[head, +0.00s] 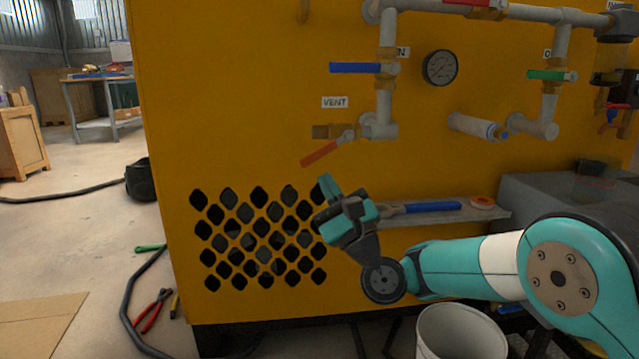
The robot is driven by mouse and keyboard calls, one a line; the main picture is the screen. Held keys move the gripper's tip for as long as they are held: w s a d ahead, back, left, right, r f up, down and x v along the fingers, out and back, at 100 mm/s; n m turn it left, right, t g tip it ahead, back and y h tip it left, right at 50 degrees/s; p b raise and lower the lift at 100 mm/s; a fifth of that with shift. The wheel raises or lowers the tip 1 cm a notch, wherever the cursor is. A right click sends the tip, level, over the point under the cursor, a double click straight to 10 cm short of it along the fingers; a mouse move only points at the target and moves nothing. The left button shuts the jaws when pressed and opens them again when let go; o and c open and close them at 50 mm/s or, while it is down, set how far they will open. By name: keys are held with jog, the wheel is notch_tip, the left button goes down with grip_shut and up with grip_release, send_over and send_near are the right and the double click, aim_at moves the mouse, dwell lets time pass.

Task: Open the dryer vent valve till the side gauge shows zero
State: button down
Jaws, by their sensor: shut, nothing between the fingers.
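The vent valve with its orange-red lever (320,153) is on the yellow panel, under a label reading VENT (334,102). Its lever slants down to the left from the brass and grey fitting, whose open brass end (322,131) points left. A round dark-faced gauge (440,67) sits to the upper right; its needle is too small to read. My gripper (324,203) is shut and empty, below the lever and apart from it, in front of the right edge of the diamond-hole grille.
Blue (356,68) and green (546,75) lever valves are on the pipes above. A narrow shelf (400,220) behind my gripper holds a blue-handled tool (433,207) and a tape roll (482,202). A white bucket (460,335) stands below. Hose and pliers (153,311) lie on the floor.

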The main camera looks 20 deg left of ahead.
aim_at(315, 161)
jog(key=shift+s+a+r+p, duration=0.1)
jog(key=shift+a+r+p, duration=0.05)
jog(key=shift+r+p, duration=0.35)
jog(key=shift+s+a+r+p, duration=0.1)
jog(key=shift+r+p, duration=0.15)
jog(key=shift+r, duration=0.35)
jog(key=r+p, duration=0.1)
jog(key=a+p, duration=0.1)
jog(key=p, duration=0.1)
jog(key=shift+s+r, duration=0.3)
jog(key=shift+r, duration=0.05)
jog(key=shift+f, duration=0.15)
